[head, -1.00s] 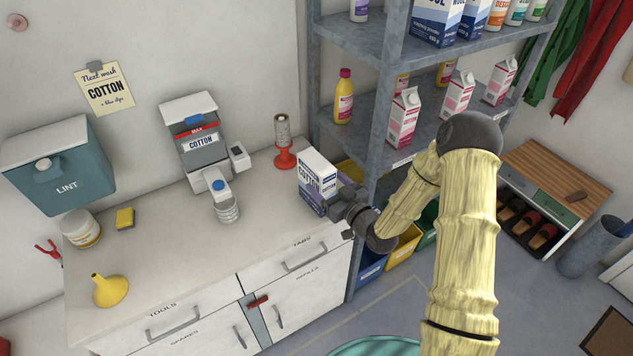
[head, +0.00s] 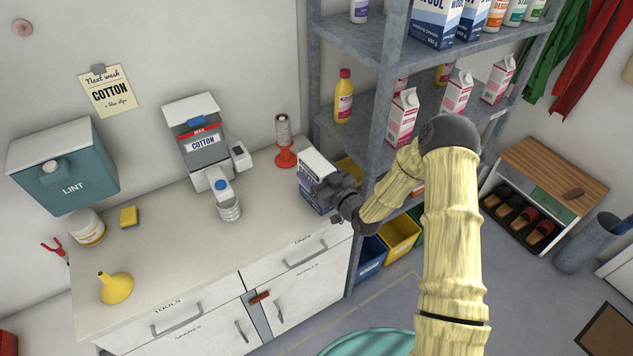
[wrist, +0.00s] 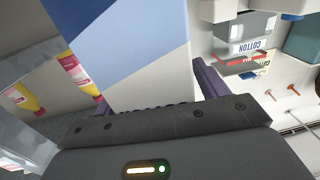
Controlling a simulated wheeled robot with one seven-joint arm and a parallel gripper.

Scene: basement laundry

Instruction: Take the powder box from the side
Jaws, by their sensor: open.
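The powder box (head: 315,163), white on top with blue and white sides, stands upright at the right end of the counter (head: 262,208). My gripper (head: 328,187) is at its right front side in the head view and hides much of its front. In the wrist view the box (wrist: 140,55) fills the upper middle, very close. The open fingers of my gripper (wrist: 155,95) show at either side of its near part. I cannot tell whether either finger touches it.
A red-based stand (head: 286,155) is behind the box to the left. The grey shelf post (head: 372,150) rises close to its right. The counter front has bare room.

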